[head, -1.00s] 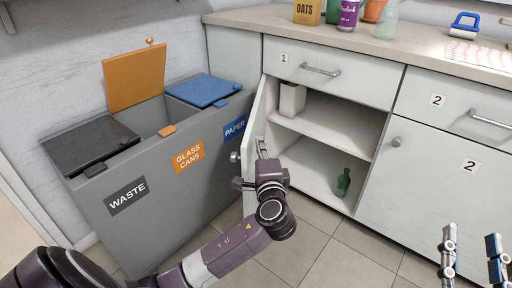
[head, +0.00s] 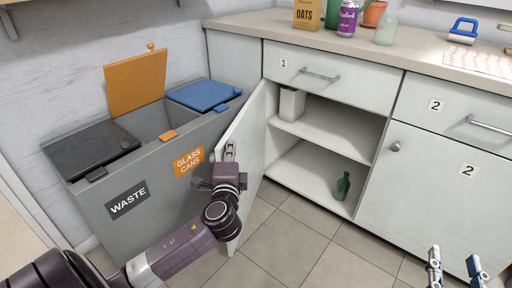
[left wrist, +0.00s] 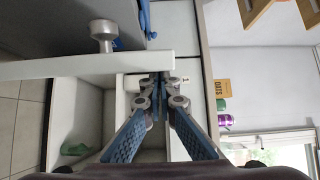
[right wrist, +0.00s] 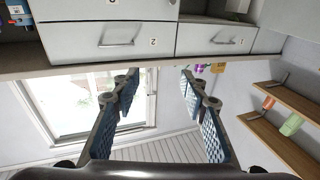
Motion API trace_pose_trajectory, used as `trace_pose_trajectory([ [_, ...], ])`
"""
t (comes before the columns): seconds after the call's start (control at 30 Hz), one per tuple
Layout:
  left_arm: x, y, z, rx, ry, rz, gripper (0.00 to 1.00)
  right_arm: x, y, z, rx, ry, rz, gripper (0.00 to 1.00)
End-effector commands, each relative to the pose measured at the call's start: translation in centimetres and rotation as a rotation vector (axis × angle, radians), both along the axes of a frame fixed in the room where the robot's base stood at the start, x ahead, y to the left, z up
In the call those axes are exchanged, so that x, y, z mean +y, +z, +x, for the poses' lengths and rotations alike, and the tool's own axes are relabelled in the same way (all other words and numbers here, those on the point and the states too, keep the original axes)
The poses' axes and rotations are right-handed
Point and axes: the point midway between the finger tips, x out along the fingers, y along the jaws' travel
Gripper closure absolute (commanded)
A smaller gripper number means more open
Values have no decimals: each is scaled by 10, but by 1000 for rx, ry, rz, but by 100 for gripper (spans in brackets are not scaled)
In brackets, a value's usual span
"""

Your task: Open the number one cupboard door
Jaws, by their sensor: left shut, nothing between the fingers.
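The number one cupboard door (head: 254,128) stands swung wide open on its left hinge, its front towards the bins. Its round knob shows in the left wrist view (left wrist: 103,30) on the far side of the door panel. My left gripper (head: 230,150) is shut and empty at the door's free edge, on its inner side; whether it touches the panel I cannot tell. Its closed fingertips also show in the left wrist view (left wrist: 160,80). My right gripper (head: 455,256) is open and empty at the lower right, away from the door.
The cupboard interior (head: 318,139) shows a shelf, a pale box (head: 291,103) and a green bottle (head: 343,186). A grey sorting bin (head: 150,165) stands beside the door. The number two cupboard (head: 430,185) is closed. The tiled floor in front is clear.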

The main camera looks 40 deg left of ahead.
Motion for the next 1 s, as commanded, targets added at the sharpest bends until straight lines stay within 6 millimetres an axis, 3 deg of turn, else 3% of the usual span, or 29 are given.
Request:
trace_pose_trajectory([
  [0.3, 86, 2, -27, 4, -18, 4, 100, -6, -37, -2, 167, -11, -44, 60],
  [0.5, 123, 3, -35, 0, -20, 1, 100, -10, -58, -6, 258, -17, -66, 60],
  [1.0, 129, 3, -36, -2, -22, 0, 100, -11, -63, -7, 276, -18, -71, 60],
])
